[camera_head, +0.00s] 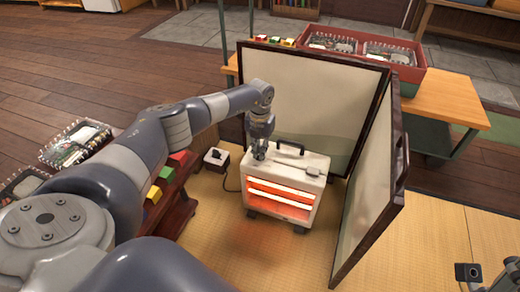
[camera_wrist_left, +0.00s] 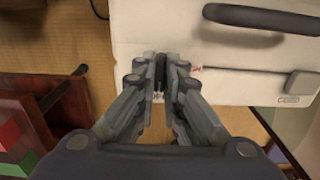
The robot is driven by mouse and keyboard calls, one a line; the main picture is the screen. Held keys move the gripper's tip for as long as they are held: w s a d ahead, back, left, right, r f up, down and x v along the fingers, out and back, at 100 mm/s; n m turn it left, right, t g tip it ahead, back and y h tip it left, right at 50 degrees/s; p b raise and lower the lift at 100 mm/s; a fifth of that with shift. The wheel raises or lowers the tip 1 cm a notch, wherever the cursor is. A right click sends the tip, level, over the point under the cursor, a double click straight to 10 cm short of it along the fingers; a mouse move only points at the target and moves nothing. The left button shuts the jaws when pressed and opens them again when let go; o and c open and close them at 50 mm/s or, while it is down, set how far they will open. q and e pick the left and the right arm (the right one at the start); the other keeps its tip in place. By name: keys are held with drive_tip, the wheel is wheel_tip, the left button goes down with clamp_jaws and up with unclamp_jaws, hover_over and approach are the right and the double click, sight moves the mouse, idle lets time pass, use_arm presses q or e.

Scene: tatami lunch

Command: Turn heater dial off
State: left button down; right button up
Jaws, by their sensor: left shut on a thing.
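The heater (camera_head: 314,187) is a cream box on dark feet, standing on the tatami inside a folding screen. Its front bars glow orange. It has a dark carry handle on top, which also shows in the left wrist view (camera_wrist_left: 262,17). My left gripper (camera_head: 259,152) is over the left part of the heater's top. In the left wrist view, its fingertips (camera_wrist_left: 160,72) are shut on a small dark dial (camera_wrist_left: 159,82) at the near edge of the top. The fingers hide most of the dial, so I cannot read its setting.
The dark-framed folding screen (camera_head: 312,100) stands close behind and to the right. A small switch box (camera_head: 216,159) with a cord is left of the heater. A low shelf with coloured blocks (camera_head: 165,173) is under my left arm. A red crate (camera_head: 418,75) sits on the bench behind.

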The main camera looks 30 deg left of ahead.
use_arm(q)
drive_tip(key=c, duration=1.7)
unclamp_jaws()
wheel_tip(320, 180, up, 12)
drive_tip(key=shift+s+f, duration=0.1)
drive_tip(key=shift+s, duration=0.05)
